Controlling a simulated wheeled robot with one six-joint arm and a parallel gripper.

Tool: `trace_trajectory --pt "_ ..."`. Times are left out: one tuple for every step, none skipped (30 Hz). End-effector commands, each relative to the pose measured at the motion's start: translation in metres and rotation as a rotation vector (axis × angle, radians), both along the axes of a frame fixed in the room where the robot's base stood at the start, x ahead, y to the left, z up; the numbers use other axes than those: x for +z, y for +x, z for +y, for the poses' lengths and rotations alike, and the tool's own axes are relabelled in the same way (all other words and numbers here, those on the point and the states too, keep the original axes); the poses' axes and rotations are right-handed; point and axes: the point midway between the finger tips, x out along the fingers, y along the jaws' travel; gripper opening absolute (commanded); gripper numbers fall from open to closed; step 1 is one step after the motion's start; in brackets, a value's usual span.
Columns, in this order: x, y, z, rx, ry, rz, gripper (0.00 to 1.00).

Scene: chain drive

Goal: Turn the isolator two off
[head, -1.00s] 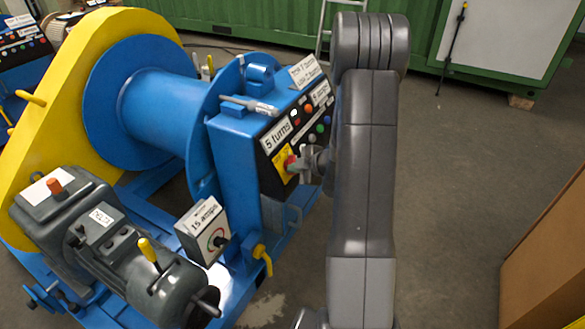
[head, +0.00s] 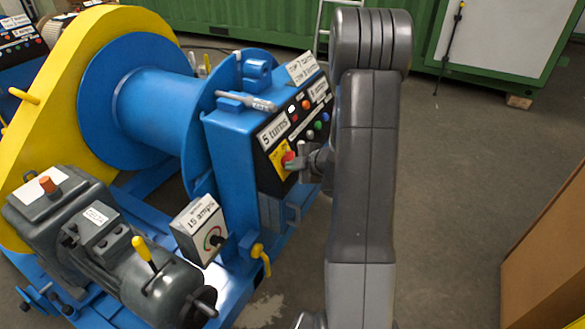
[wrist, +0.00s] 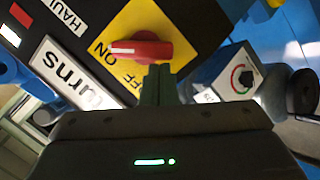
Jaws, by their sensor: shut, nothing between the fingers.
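The isolator is a red rotary knob (wrist: 140,47) on a yellow plate (wrist: 150,22) marked ON and OFF in the wrist view. The knob's white-marked end points toward the word ON. In the head view the red knob (head: 289,158) sits on the sloped black panel of the blue machine. My gripper (wrist: 158,75) is shut and empty, its fingertips right at the knob's lower edge; I cannot tell whether they touch. In the head view my gripper (head: 302,162) is just right of the knob, partly hidden by my arm. I cannot read a number on this isolator.
A "5 turns" label (head: 274,131) and several coloured buttons share the panel. A "15 amps" box with a dial (head: 201,230) stands lower left, near a grey motor (head: 130,250). A second panel (head: 20,45) shows at far left. A brown crate (head: 550,260) stands right.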

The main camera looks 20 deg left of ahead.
Motion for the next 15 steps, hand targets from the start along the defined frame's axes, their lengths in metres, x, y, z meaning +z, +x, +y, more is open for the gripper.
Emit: trace_trajectory --pt "-0.0025 -0.0001 -0.0002 0.004 0.0 -0.009 0.0" --pt "-0.0027 -0.0002 -0.0003 0.008 -0.001 -0.016 0.0" --pt "-0.0029 -0.0001 -0.0005 0.011 -0.001 -0.023 0.0" --pt "-0.0031 -0.0002 -0.0006 0.014 -0.002 -0.029 0.0" --pt "-0.0033 -0.0002 -0.0007 0.017 -0.002 -0.034 0.0" --pt "-0.0035 -0.0003 -0.0008 0.021 -0.003 -0.043 0.0" --pt "-0.0038 -0.0003 -0.001 0.025 -0.004 -0.05 0.0" --pt "-0.0041 -0.0004 -0.0011 0.027 -0.004 -0.056 0.0" --pt "-0.0047 -0.0005 -0.0012 0.031 -0.004 -0.064 0.0" --pt "-0.005 -0.0006 -0.0014 0.035 -0.006 -0.07 0.0" --pt "-0.0053 -0.0006 -0.0015 0.038 -0.006 -0.076 0.0" --pt "-0.0058 -0.0006 -0.0017 0.043 -0.007 -0.085 0.0" --pt "-0.006 -0.0007 -0.0018 0.047 -0.007 -0.093 0.0" --pt "-0.0065 -0.0007 -0.0019 0.05 -0.007 -0.101 0.0" --pt "-0.0075 -0.0007 -0.0021 0.056 -0.008 -0.112 0.0"
